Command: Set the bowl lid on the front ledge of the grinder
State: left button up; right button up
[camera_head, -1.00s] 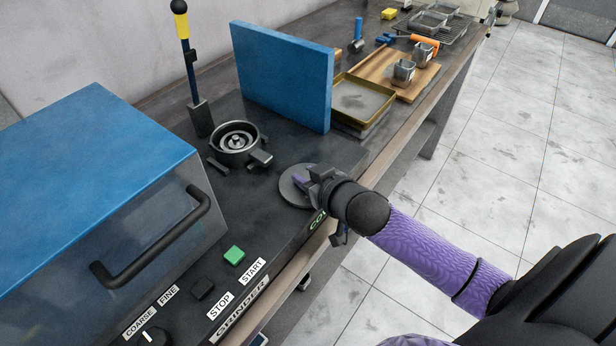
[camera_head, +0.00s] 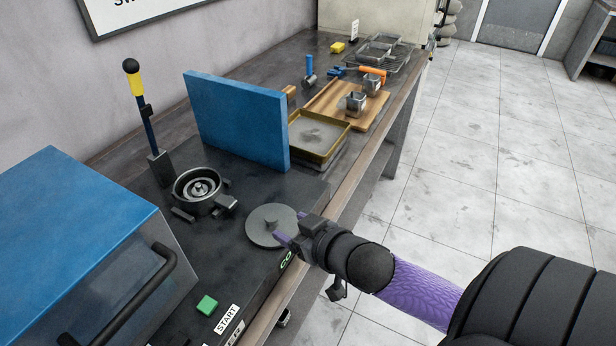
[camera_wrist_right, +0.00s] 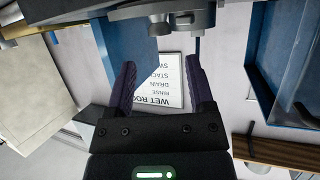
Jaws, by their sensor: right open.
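The bowl lid (camera_head: 264,229) is a dark grey round disc with a small knob. In the head view it lies flat on the dark front ledge of the grinder (camera_head: 225,262), in front of the open grinding bowl (camera_head: 200,188). My right gripper (camera_head: 283,240) is just right of the lid, its purple fingers near the lid's right edge; I cannot tell whether they touch it. In the wrist view the right gripper (camera_wrist_right: 158,75) is open with nothing between its fingers. My left gripper is not in view.
A blue hinged cover with a handle (camera_head: 80,235) stands left. A yellow-gripped lever (camera_head: 137,85) and a blue upright panel (camera_head: 238,120) stand behind the bowl. A brass-edged tray (camera_head: 345,128) and a wooden board (camera_head: 325,97) lie farther along the bench.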

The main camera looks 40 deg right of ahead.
jog(key=v, duration=0.5)
jog(key=s+d+f+g+h, duration=0.1)
jog(key=s+f+g, duration=0.35)
jog(key=f, duration=0.85)
jog(key=s+d+f+g+h, duration=0.1)
jog(key=s+d+f+g, duration=0.15)
jog(key=s+f, duration=0.65)
jog(key=s+a+f+n+g, duration=0.2)
jog(key=s+a+f+g, duration=0.3)
jog(key=s+a+f, duration=0.4)
jog(key=s+f, duration=0.4)
jog(key=shift+f+g+y+p, duration=0.3)
jog(key=shift+p, duration=0.05)
jog(key=shift+s+d, duration=0.1)
jog(key=shift+s, duration=0.05)
